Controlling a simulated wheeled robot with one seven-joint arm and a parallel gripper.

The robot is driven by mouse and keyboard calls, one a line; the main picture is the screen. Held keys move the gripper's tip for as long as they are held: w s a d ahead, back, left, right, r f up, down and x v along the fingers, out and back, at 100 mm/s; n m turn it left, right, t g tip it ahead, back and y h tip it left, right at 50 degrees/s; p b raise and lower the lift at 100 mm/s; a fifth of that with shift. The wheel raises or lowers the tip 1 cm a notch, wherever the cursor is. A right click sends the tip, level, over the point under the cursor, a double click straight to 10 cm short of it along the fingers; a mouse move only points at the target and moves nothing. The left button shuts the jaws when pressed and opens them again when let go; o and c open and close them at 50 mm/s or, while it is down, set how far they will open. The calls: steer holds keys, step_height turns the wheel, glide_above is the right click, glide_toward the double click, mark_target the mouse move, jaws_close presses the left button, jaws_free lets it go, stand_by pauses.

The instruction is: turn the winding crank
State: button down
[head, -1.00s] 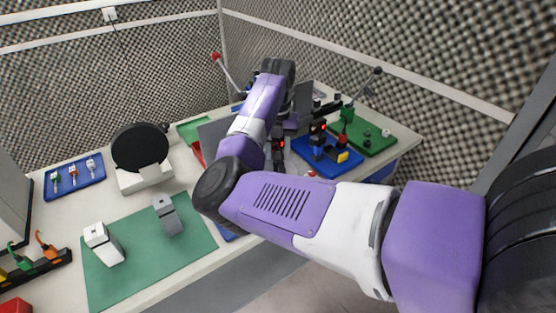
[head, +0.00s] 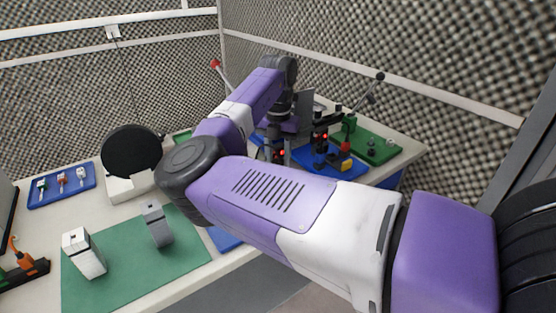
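No crank can be told for certain in the head view. A black round disc (head: 132,152) stands tilted on a white base at the left of the bench, with a small dark knob at its right edge. A red-tipped lever (head: 216,64) and a black-knobbed lever (head: 379,77) rise at the back and right. My purple and white arm reaches across the bench. My gripper (head: 275,152) points down near the blue board with dark posts. Its fingers are small and blend with dark parts behind, so their opening and any contact cannot be told.
A green mat (head: 130,262) bears a white block (head: 83,252) and a grey block (head: 156,222). A blue tray (head: 62,186) holds several small pieces. Blue (head: 318,168) and green (head: 385,138) boards with fixtures fill the right end. Foam walls stand close behind.

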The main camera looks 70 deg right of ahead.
steer(key=shift+r, duration=0.1)
steer(key=c, duration=0.9)
jaws_free()
steer(key=shift+r, duration=3.85)
